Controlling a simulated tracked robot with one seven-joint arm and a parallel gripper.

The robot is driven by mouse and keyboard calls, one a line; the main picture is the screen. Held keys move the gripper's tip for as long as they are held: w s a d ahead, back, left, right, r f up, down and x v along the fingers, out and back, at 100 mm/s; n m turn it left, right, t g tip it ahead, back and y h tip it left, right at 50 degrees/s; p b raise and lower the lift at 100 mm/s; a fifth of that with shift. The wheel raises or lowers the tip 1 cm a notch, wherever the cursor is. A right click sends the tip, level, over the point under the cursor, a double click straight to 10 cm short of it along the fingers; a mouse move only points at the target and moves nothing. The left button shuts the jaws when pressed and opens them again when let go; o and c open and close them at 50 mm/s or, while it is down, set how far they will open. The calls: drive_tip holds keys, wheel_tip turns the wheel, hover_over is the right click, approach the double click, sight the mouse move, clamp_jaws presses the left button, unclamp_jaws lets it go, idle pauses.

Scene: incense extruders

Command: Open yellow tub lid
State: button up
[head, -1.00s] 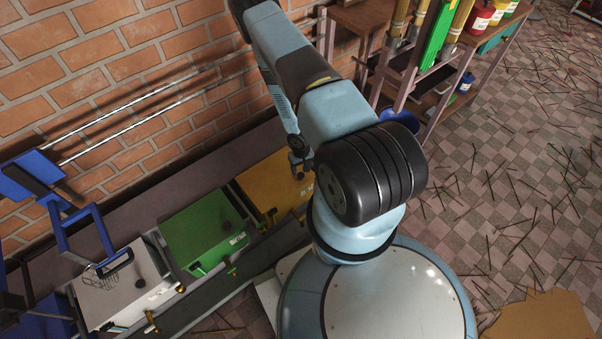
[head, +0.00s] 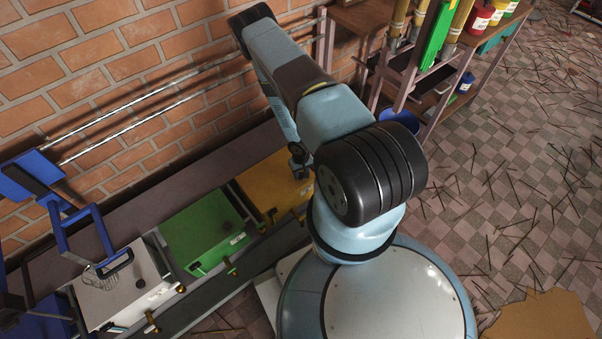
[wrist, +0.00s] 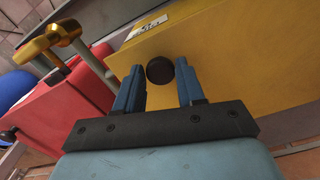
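The yellow tub (head: 264,183) stands in the row along the brick wall, partly covered by my arm in the head view. Its flat yellow lid (wrist: 235,65) fills much of the wrist view and looks closed. A round black knob (wrist: 160,70) sits on the lid. My gripper (wrist: 159,66) is open, with one blue finger on each side of the knob. Gaps show between the knob and both fingers; I cannot tell how far the tips are above the lid. In the head view my gripper (head: 300,168) is small over the tub's right part.
A green tub (head: 200,230) and a white tub (head: 115,290) stand to the left. The wrist view shows a red tub (wrist: 60,115) beside the yellow one, with brass-coloured fittings (wrist: 52,38) between. A shelf (head: 350,20) stands at the back right.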

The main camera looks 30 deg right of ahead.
clamp_jaws()
approach(281, 157)
drive_tip(key=f, duration=0.5)
drive_tip(key=shift+s+f, duration=0.1)
drive_tip(key=shift+s, duration=0.1)
drive_tip(key=shift+o, duration=2.2)
unclamp_jaws()
wheel_tip(281, 157, up, 14)
drive_tip(key=shift+f, duration=0.15)
